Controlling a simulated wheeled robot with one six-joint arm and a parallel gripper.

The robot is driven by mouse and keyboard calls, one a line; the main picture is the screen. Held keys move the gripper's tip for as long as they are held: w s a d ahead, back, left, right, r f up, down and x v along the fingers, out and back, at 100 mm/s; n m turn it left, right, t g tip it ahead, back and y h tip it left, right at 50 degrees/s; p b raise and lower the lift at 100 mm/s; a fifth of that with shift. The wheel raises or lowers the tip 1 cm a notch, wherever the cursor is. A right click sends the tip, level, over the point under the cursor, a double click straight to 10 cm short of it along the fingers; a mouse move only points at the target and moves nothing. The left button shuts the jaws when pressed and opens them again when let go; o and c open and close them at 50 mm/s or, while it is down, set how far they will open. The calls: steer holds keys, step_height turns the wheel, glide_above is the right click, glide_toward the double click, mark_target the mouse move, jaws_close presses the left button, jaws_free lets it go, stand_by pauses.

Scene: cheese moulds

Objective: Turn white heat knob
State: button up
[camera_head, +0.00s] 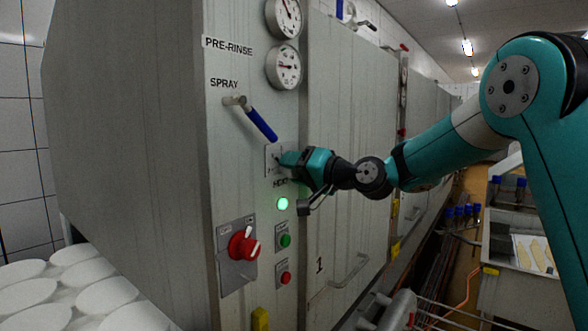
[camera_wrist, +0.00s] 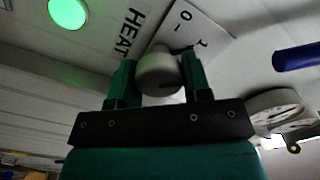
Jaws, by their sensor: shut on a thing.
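The white heat knob (camera_wrist: 158,74) shows in the wrist view, in front of a white plate (camera_wrist: 196,32) with the marks 0 and I. The word HEAT stands beside the plate. My gripper (camera_wrist: 160,82) has a green finger on each side of the knob and is shut on it. In the head view my gripper (camera_head: 287,160) is at the plate (camera_head: 272,158) on the grey cabinet front, and it hides the knob. A dark line on the knob face is partly visible; I cannot tell which mark the knob points to.
Near the plate are a blue-handled spray lever (camera_head: 261,124), a lit green lamp (camera_head: 282,204), a green button (camera_head: 285,240), a red button (camera_head: 286,278) and a red rotary switch (camera_head: 243,247). Two gauges (camera_head: 284,67) sit above. White round moulds (camera_head: 85,273) lie at lower left.

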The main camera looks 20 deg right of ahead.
steer(key=m+p, duration=0.1)
steer(key=m, duration=0.3)
steer(key=shift+m, duration=0.3)
steer(key=shift+f+m+p, duration=0.1)
steer(key=shift+m+p, duration=0.7)
steer(key=shift+m, duration=0.8)
steer(key=shift+f, duration=0.1)
steer(key=o, duration=0.9)
steer(key=shift+b+v, duration=3.6)
steer(key=shift+v, duration=5.15)
